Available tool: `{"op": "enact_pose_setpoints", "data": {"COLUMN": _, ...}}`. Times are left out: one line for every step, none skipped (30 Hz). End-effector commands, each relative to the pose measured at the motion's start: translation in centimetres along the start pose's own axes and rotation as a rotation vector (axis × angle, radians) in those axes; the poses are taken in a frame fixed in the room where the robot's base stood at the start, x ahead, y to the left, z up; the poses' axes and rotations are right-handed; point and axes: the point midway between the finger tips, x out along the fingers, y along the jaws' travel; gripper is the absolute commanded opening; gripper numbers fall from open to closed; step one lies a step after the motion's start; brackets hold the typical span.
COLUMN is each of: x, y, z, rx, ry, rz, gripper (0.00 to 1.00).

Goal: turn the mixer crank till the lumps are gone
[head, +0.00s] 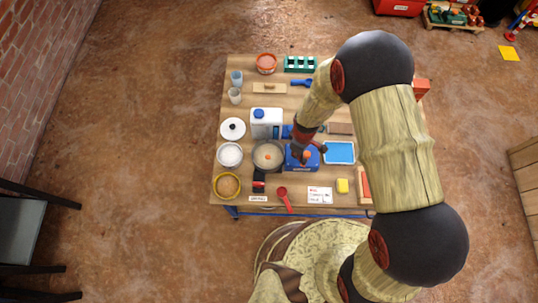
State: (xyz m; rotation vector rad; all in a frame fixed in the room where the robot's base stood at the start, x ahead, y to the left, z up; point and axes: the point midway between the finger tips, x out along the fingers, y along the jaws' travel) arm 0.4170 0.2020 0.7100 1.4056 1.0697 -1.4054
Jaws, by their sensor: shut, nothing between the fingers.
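A round grey pan (268,143) with pale contents and a small orange spot stands left of centre on the table. A dark handle-like part with a red spot (259,184) is at its lower left edge. A blue box-shaped unit (293,164) stands just right of the pan, with an orange knob-like part near its top. I cannot tell for sure which part is the mixer crank. My gripper (308,154) is over the blue unit, shut and empty. It covers part of the unit, and contact cannot be told. Lumps are too small to make out.
The wooden table (240,112) also holds a white jug (266,124), a white lidded pot (232,129), a white bowl (230,154), a yellow-rimmed bowl (227,186), a red spoon (286,198), a blue tray (339,152) and a yellow sponge (342,185). My arm hides the right side.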

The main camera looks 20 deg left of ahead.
Motion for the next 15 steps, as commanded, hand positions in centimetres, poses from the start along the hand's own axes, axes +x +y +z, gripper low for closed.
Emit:
{"op": "enact_pose_setpoints", "data": {"x": -0.01, "y": -0.18, "z": 0.18, "rx": 0.0, "ry": -0.001, "rz": -0.001, "gripper": 0.0}}
{"op": "enact_pose_setpoints", "data": {"x": 0.0, "y": -0.22, "z": 0.23, "rx": 0.0, "ry": -0.001, "rz": 0.0, "gripper": 0.0}}
{"op": "enact_pose_setpoints", "data": {"x": 0.02, "y": -0.26, "z": 0.27, "rx": 0.0, "ry": 0.0, "rz": 0.0, "gripper": 0.0}}
{"op": "enact_pose_setpoints", "data": {"x": 0.04, "y": -0.27, "z": 0.28, "rx": 0.0, "ry": 0.0, "rz": 0.0, "gripper": 0.0}}
{"op": "enact_pose_setpoints", "data": {"x": 0.04, "y": -0.27, "z": 0.29, "rx": 0.0, "ry": 0.0, "rz": 0.0, "gripper": 0.0}}
{"op": "enact_pose_setpoints", "data": {"x": 0.05, "y": -0.26, "z": 0.29, "rx": 0.0, "ry": 0.0, "rz": 0.0, "gripper": 0.0}}
{"op": "enact_pose_setpoints", "data": {"x": 0.05, "y": -0.26, "z": 0.28, "rx": 0.0, "ry": 0.0, "rz": 0.0, "gripper": 0.0}}
{"op": "enact_pose_setpoints", "data": {"x": 0.05, "y": -0.25, "z": 0.28, "rx": 0.0, "ry": 0.0, "rz": 0.0, "gripper": 0.0}}
{"op": "enact_pose_setpoints", "data": {"x": 0.05, "y": -0.25, "z": 0.28, "rx": 0.0, "ry": 0.0, "rz": 0.0, "gripper": 0.0}}
{"op": "enact_pose_setpoints", "data": {"x": 0.05, "y": -0.24, "z": 0.28, "rx": 0.0, "ry": 0.0, "rz": 0.0, "gripper": 0.0}}
{"op": "enact_pose_setpoints", "data": {"x": 0.03, "y": -0.24, "z": 0.28, "rx": 0.0, "ry": 0.0, "rz": 0.0, "gripper": 0.0}}
{"op": "enact_pose_setpoints", "data": {"x": -0.03, "y": -0.23, "z": 0.28, "rx": 0.0, "ry": 0.0, "rz": 0.0, "gripper": 0.0}}
{"op": "enact_pose_setpoints", "data": {"x": -0.11, "y": -0.23, "z": 0.27, "rx": 0.0, "ry": 0.0, "rz": 0.0, "gripper": 0.0}}
{"op": "enact_pose_setpoints", "data": {"x": -0.22, "y": -0.22, "z": 0.27, "rx": 0.0, "ry": 0.0, "rz": 0.0, "gripper": 0.0}}
{"op": "enact_pose_setpoints", "data": {"x": -0.41, "y": -0.22, "z": 0.27, "rx": 0.0, "ry": 0.0, "rz": 0.0, "gripper": 0.0}}
